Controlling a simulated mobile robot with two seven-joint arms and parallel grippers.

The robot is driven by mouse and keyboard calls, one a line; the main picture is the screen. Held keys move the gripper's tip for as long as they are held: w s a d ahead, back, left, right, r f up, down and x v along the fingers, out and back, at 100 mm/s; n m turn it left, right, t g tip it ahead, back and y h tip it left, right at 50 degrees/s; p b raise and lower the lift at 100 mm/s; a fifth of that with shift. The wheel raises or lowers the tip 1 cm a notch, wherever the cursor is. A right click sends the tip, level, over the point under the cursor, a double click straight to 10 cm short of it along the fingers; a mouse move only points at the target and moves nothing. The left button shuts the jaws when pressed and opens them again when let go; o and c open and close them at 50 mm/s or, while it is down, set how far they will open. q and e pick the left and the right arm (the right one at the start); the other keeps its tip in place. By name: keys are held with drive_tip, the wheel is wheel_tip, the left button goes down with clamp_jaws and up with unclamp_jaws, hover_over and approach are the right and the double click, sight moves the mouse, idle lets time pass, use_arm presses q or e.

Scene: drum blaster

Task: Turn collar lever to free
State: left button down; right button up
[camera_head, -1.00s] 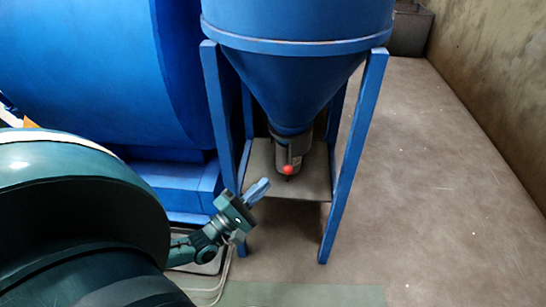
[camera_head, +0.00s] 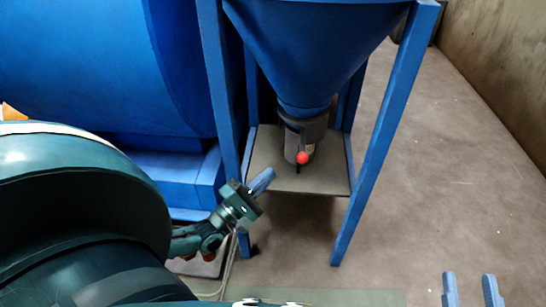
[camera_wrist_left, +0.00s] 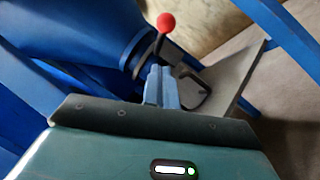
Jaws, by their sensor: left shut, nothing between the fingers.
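The collar lever's red ball (camera_head: 302,157) shows on the front of the grey collar (camera_head: 313,130) under the blue hopper cone (camera_head: 310,60). In the left wrist view the red ball (camera_wrist_left: 166,22) tops a dark, bent lever rod (camera_wrist_left: 153,52) beyond my fingers. My left gripper (camera_head: 263,179) is shut and empty, below and left of the ball and apart from it. Its closed blue fingers (camera_wrist_left: 160,87) hide part of the collar area in the wrist view. My right gripper (camera_head: 470,287) shows only two blue fingers, spread apart, at the bottom right, far from the lever.
Blue frame legs stand left (camera_head: 220,100) and right (camera_head: 383,140) of the collar, with the left gripper close to the left leg. A flat shelf plate (camera_head: 320,182) lies below the collar. A big blue drum (camera_head: 80,60) fills the left.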

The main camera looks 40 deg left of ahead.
use_arm(q)
drive_tip(key=b+x, duration=0.1)
drive_tip(key=x, duration=0.7)
drive_tip(key=shift+w, duration=0.3)
use_arm(e)
drive_tip(key=shift+a+f, duration=0.1)
drive_tip(key=shift+a, duration=0.1)
use_arm(q)
drive_tip(key=shift+d+r, duration=0.15)
drive_tip(key=shift+r, duration=0.05)
